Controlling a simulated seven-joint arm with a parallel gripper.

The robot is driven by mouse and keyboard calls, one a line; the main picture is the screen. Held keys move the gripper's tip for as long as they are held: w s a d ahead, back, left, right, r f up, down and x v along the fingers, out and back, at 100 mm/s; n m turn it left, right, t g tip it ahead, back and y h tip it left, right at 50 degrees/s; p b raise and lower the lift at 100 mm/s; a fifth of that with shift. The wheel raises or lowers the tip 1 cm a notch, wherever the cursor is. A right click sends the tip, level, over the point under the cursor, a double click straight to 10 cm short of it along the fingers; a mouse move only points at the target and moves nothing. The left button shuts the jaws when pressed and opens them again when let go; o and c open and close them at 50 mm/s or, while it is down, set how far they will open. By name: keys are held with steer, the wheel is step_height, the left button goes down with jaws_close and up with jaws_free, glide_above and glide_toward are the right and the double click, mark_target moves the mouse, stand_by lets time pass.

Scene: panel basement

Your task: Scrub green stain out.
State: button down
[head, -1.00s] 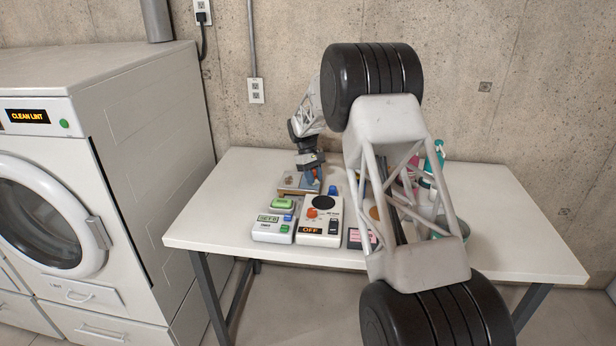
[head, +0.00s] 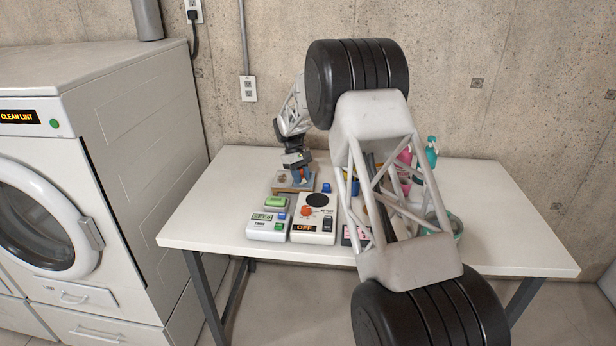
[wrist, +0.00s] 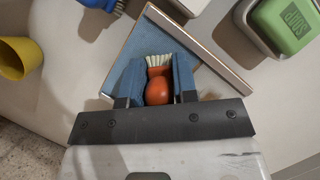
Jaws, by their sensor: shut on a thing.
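My gripper (wrist: 158,80) is shut on a scrub brush (wrist: 158,92) with a red-orange handle and pale bristles. The bristles show between the blue fingertips in the wrist view. The brush is over a wood-edged board with a grey-blue face (wrist: 188,51). Whether the bristles touch the board is hard to tell. In the head view my gripper (head: 298,172) is above the same board (head: 283,188) near the back left of the table. A small brownish mark shows on the board's left part there. I cannot make out a green stain; my gripper and the brush hide part of the face.
A teal bottle (head: 431,153) and other items stand at the right, partly behind my arm. The table's left end (head: 205,215) is clear.

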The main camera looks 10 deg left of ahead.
steer(key=shift+a+r, duration=0.45)
steer(key=shift+a, duration=0.1)
steer(key=shift+r, duration=3.65)
steer(key=shift+d, duration=0.1)
steer(key=w+d+f+n+t+h, duration=0.1)
steer(key=w+d+f+n+t, duration=0.1)
steer(key=d+n, duration=0.7)
steer(key=shift+w+d+t, duration=0.6)
steer(key=shift+w+d, duration=0.15)
steer(key=shift+d, duration=0.2)
steer(key=shift+f, duration=0.1)
steer(key=shift+f, duration=3.1)
